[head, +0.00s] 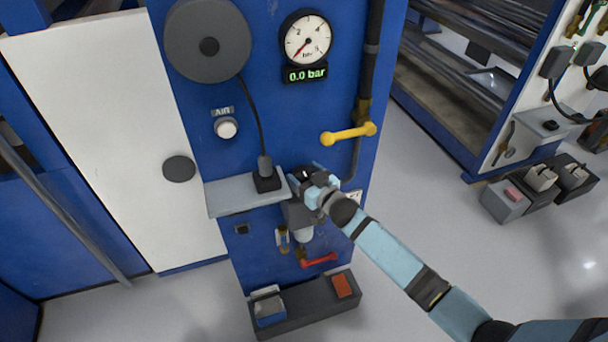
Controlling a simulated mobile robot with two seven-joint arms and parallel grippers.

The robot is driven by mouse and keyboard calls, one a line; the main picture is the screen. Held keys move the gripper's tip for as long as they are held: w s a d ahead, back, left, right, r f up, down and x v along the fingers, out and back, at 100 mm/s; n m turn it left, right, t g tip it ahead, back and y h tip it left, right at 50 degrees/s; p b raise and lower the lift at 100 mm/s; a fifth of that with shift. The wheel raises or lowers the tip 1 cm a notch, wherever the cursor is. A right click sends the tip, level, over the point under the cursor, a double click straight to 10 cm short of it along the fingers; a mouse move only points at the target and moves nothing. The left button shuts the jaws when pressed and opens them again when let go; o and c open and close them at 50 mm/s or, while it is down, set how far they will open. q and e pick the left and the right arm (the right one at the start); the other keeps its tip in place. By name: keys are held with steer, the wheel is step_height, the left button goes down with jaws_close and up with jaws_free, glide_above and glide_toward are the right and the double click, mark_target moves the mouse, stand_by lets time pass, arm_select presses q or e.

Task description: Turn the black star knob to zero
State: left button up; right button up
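My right gripper (308,180) is at the front of the blue panel, by the right end of the small grey shelf. Its fingers point away from the camera, and whether they are open or shut on something cannot be made out. Dark material shows at the fingertips, but I cannot tell if it is the black star knob; no star shape shows clearly. A grey regulator body hangs just below the gripper. My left gripper is not in view.
A yellow lever (347,134) sticks out above and right of the gripper. A red lever (319,260) is below. A black box (267,180) with a cable stands on the grey shelf (232,199). A dark pedal base (310,311) sits on the floor. Open floor lies to the right.

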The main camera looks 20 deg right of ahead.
steer(key=b+v, duration=0.1)
steer(key=v, duration=1.3)
steer(key=shift+w, duration=0.1)
steer(key=s+a+f+g+h+p, duration=0.1)
steer(key=s+a+f+g+p, duration=0.1)
steer(key=s, duration=0.9)
steer(key=s+a+f+m+g+h+p, duration=0.1)
steer(key=s+a+f+g+h+p, duration=0.1)
steer(key=s, duration=0.9)
step_height(320, 180, down, 3)
steer(key=g+p, duration=0.1)
steer(key=p, duration=0.1)
steer(key=shift+g+p, duration=0.3)
steer(key=shift+g, duration=0.1)
steer(key=shift+a+r, duration=0.1)
steer(key=shift+a, duration=0.05)
